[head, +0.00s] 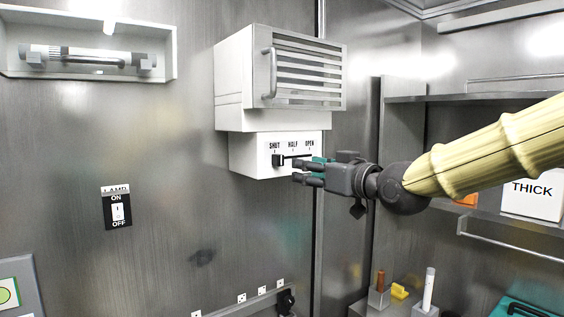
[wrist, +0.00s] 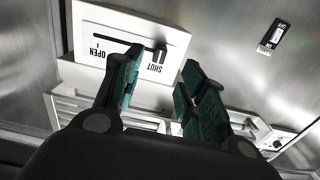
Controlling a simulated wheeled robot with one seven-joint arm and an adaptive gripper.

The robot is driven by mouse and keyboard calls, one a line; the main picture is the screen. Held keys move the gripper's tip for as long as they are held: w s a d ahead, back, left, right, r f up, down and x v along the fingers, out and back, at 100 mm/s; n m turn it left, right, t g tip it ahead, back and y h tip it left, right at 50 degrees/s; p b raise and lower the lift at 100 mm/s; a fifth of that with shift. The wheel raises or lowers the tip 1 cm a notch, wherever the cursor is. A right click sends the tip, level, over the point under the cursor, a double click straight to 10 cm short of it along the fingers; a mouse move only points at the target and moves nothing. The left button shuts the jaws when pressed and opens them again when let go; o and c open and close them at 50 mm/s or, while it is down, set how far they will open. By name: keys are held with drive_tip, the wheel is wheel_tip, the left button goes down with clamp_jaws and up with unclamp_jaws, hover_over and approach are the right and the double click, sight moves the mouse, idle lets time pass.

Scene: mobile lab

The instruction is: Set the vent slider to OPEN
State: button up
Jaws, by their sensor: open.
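The vent slider's white panel (head: 248,155) is on the wall under the vent, marked SHUT, HALF and OPEN from left to right. Its black slider knob (head: 277,160) sits at the left end of the slot, under SHUT. My gripper (head: 302,170) is just right of the knob and slightly lower, in front of the panel. In the wrist view the panel (wrist: 95,24) appears upside down, with the knob (wrist: 160,52) at the SHUT end. There my gripper (wrist: 163,66) has its teal-padded fingers apart, the knob showing between and beyond their tips. Nothing is held.
The louvred vent (head: 305,68) with its handle (head: 269,73) juts out above the panel. A lamp switch (head: 117,210) is on the wall at lower left. Shelves (head: 470,97) stand at the right.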

sight(281, 160)
drive_tip(key=p+x, duration=0.1)
drive_tip(key=x, duration=0.2)
drive_tip(key=p+x, duration=0.2)
drive_tip(key=x, duration=0.2)
drive_tip(key=r+p+x, duration=0.1)
drive_tip(key=x, duration=0.2)
drive_tip(key=shift+w+a+r, duration=0.1)
drive_tip(key=shift+w+a, duration=0.15)
clamp_jaws()
